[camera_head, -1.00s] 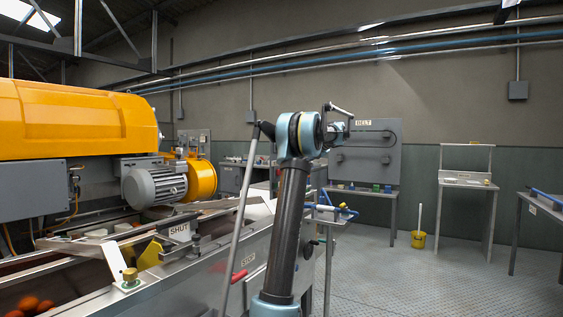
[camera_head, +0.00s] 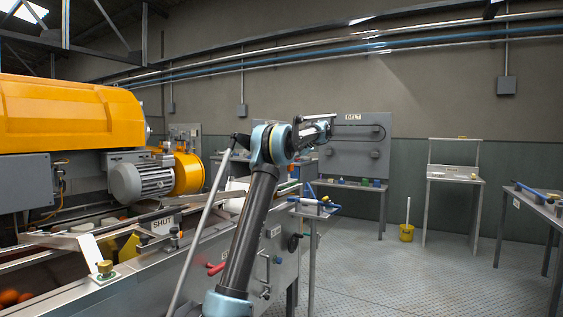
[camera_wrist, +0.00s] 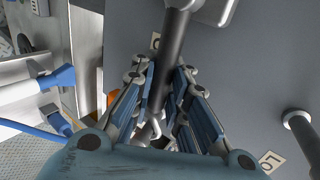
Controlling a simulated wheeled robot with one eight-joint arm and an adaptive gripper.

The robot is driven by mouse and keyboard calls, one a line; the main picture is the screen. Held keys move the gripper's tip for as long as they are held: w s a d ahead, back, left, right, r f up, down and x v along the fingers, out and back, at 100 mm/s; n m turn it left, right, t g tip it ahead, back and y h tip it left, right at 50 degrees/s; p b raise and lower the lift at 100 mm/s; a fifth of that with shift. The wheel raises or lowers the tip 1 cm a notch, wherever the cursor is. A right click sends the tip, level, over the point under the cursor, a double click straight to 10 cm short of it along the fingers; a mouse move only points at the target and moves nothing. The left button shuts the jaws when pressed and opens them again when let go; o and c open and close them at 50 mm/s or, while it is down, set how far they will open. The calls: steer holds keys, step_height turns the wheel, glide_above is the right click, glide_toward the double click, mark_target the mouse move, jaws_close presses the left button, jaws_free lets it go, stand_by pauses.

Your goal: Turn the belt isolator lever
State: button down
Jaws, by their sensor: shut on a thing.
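A grey panel labelled BELT (camera_head: 375,155) stands against the back wall in the head view, with a dark bar across its front. My gripper (camera_head: 328,128) is at the panel's upper left edge, small and partly hidden by my arm. In the wrist view my gripper (camera_wrist: 160,85) is shut on a dark round lever (camera_wrist: 177,45), its blue-padded fingers on both sides of it. The lever's upper end runs to a grey block at the top of that view. Labels beside it are partly cut off or covered.
The yellow machine (camera_head: 70,118) with its motor and metal trough fills the left. A red handle (camera_head: 216,268) is on the trough's side.

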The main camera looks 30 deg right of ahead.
steer(key=shift+d, duration=0.15)
steer(key=c, duration=1.7)
jaws_free()
steer(key=shift+f, duration=0.1)
steer(key=shift+o, duration=0.7)
steer(key=v, duration=1.1)
steer(key=shift+s+r, duration=0.25)
steer(key=shift+s, duration=0.05)
steer(key=shift+d, duration=0.1)
steer(key=shift+s, duration=0.1)
